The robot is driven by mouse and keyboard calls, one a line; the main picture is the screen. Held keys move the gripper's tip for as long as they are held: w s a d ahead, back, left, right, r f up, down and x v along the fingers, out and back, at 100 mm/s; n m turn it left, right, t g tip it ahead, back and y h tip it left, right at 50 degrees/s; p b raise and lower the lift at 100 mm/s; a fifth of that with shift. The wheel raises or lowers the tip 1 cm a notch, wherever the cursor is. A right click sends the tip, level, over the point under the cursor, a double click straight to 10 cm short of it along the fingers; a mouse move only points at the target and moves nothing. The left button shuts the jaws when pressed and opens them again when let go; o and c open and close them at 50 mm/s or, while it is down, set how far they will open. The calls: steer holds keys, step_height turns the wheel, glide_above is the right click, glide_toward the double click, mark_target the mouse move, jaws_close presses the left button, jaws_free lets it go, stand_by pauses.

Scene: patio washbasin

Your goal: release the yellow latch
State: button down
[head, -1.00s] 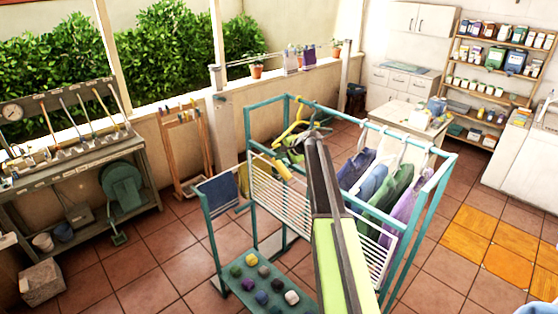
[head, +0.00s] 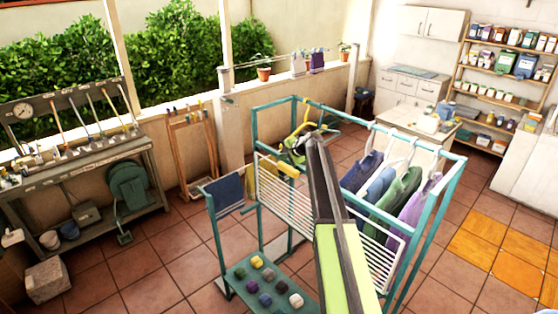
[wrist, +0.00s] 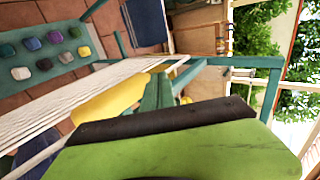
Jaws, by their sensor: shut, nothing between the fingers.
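A yellow piece (head: 288,168), which I take to be the latch, sits at the upper edge of the white-barred panel (head: 330,220) on the teal drying rack (head: 447,190). In the wrist view a large yellow shape (wrist: 108,98) shows beside the white bars and a teal post, partly covered by my dark and green arm parts. My gripper (head: 316,138) is shut and empty, close to the yellow piece in the head view. I cannot tell whether they touch; the fingertips are hard to make out.
A yellow hanger (head: 307,117) and several garments (head: 402,193) hang from the rack's top. A blue towel (head: 229,190) hangs at its left. Several coloured lumps (head: 265,299) lie on the low teal shelf. Open tiled floor (head: 150,260) lies to the left.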

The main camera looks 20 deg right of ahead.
stand_by(0.4)
steer(key=shift+s+d+r+p, duration=0.1)
steer(key=shift+s+r+p, duration=0.15)
steer(key=shift+r+p, duration=0.15)
steer(key=p+v, duration=0.7)
steer(key=v, duration=0.4)
steer(key=shift+s+f, duration=0.15)
steer(key=shift+d, duration=0.1)
